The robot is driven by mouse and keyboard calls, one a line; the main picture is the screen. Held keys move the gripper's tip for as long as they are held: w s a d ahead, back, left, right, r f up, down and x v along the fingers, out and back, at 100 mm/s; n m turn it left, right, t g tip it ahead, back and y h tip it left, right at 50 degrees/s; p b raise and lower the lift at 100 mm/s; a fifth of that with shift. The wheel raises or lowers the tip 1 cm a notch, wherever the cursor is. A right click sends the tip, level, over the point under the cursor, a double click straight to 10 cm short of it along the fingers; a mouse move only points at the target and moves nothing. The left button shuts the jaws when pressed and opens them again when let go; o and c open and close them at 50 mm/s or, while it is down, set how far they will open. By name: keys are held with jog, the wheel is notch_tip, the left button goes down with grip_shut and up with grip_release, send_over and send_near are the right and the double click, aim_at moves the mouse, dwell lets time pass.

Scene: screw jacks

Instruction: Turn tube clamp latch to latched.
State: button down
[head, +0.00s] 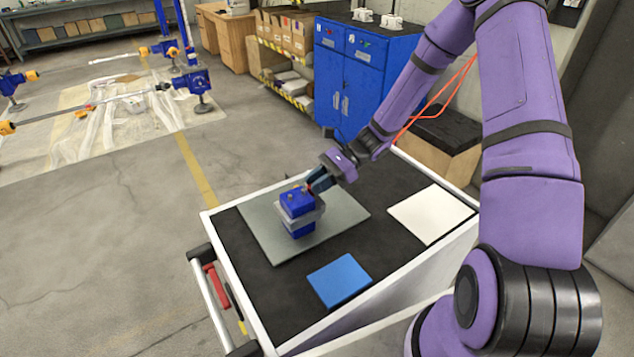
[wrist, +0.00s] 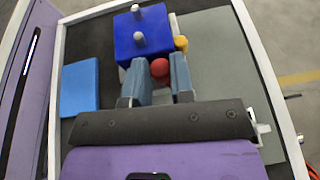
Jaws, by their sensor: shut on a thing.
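The tube clamp is a blue block (head: 298,200) with a grey collar around it, standing upright on a grey plate (head: 345,222). In the head view my gripper (head: 316,183) reaches the clamp from the upper right. The latch arm behind the knob is mostly hidden.
The cart has a dark top with a white rim (head: 207,214). A blue square (head: 340,279) and a white square (head: 430,213) lie flat beside the grey plate. A blue cabinet (head: 350,75) stands behind the cart.

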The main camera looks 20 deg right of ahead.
jog(key=shift+w+a+n+g+h, duration=0.15)
jog(key=shift+n+g+h, duration=0.4)
jog(key=shift+n+g, duration=0.85)
jog(key=shift+w+d+n+g+h, duration=0.1)
jog(key=shift+w+n+g+h, duration=0.3)
jog(key=shift+n+g, duration=0.95)
jog(key=shift+s+h, duration=0.2)
jog(key=shift+h, duration=0.05)
jog(key=c, duration=1)
grip_release()
jog(key=v, duration=1)
jog(key=shift+w+d, duration=0.25)
jog(key=shift+w, duration=0.1)
